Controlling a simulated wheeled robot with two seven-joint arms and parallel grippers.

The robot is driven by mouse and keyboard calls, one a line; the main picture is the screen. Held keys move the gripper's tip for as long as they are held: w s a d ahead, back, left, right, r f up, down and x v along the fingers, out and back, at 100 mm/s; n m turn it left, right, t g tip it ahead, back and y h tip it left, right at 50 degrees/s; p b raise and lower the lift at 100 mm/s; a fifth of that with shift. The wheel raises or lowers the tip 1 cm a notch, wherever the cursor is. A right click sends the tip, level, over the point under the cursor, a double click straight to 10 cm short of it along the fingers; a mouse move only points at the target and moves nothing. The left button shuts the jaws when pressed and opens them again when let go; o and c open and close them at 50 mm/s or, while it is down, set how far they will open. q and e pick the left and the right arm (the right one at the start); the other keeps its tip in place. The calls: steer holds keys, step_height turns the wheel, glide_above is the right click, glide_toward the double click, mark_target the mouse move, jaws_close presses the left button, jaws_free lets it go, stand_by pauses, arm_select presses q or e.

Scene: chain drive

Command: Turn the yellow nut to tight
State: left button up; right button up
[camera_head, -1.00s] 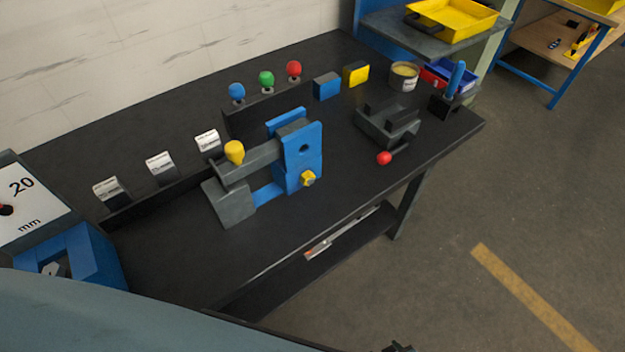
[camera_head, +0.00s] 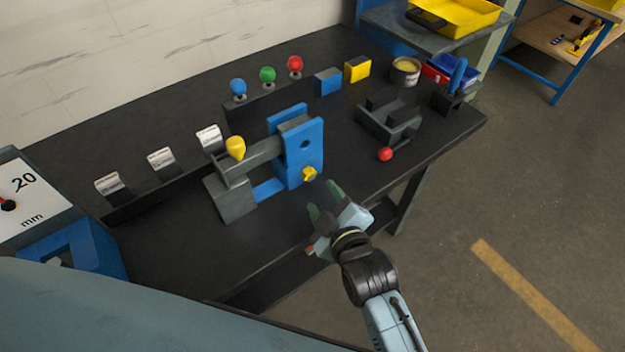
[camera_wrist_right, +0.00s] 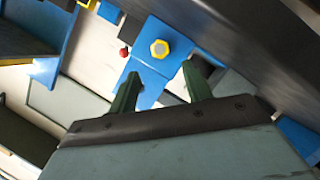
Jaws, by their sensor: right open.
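The yellow nut (camera_head: 309,174) sits low on the front face of the blue upright block (camera_head: 304,148) of the fixture on the bench. In the right wrist view the yellow nut (camera_wrist_right: 159,49) is hexagonal, on a blue plate, beyond the fingertips and between their lines. My right gripper (camera_head: 323,200) is open and empty, just in front of and below the nut, apart from it. Its two green fingers (camera_wrist_right: 160,82) point toward the nut in the wrist view. My left gripper does not show.
A yellow knob (camera_head: 235,148) tops the fixture's grey arm. A grey vise-like block (camera_head: 388,122) with a red ball (camera_head: 385,154) stands to the right. Blue, green and red knobs line the back. The black bench top (camera_head: 190,262) is clear at the front left.

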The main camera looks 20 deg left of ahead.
mark_target(310, 176)
steer(key=b+x, duration=0.1)
steer(key=x, duration=0.6)
steer(key=shift+w+a+f, duration=0.1)
steer(key=shift+w+a, duration=0.15)
